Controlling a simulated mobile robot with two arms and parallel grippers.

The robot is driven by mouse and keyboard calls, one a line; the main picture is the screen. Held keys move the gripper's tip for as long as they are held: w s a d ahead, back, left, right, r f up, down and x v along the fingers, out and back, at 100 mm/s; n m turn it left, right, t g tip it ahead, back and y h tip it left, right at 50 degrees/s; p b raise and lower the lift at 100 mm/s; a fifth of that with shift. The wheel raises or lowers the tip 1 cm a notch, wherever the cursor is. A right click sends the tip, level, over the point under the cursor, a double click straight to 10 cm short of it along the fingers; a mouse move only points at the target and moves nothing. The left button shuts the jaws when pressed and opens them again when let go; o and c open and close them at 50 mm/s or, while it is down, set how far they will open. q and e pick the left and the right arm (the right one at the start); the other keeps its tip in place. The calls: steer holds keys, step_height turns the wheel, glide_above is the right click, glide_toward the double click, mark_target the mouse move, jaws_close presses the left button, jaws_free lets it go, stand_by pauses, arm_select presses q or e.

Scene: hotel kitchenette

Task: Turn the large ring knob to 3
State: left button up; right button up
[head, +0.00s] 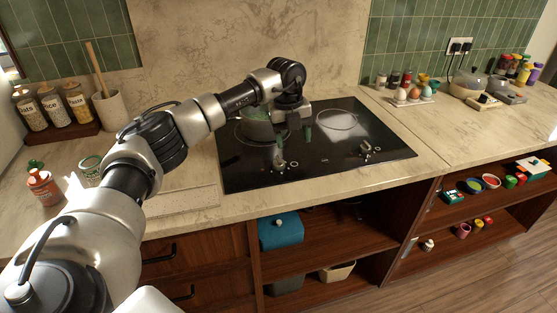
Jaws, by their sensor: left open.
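A black glass cooktop (320,178) is set in the pale stone counter. Small knobs stand on its front part: a left group (280,165) and a right group (364,148). I cannot tell from here which is the large ring knob, and the numbers are too small to read. My left gripper (294,134) points down over the left half of the cooktop, above and behind the left knobs. It is open and apart from them, with nothing visible between its fingers. My right gripper is out of view.
A pot (256,126) stands on the left rear burner, close beside my left gripper. The round right burner (337,120) is bare. Jars (78,102) and a utensil crock (112,110) stand at the left. An egg holder (408,97) is behind at the right. Open shelves (335,235) lie below.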

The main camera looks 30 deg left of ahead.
mark_target(279, 159)
arm_select(q)
steer(key=shift+n+g+y, duration=0.3)
steer(key=shift+n+y, duration=0.3)
steer(key=a, duration=0.2)
steer(key=s+a+r, duration=0.1)
steer(key=a, duration=0.1)
steer(key=shift+r, duration=0.1)
step_height(279, 159, down, 10)
steer(key=shift+w+d+p, duration=0.1)
steer(key=shift+p, duration=0.7)
steer(key=c, duration=0.9)
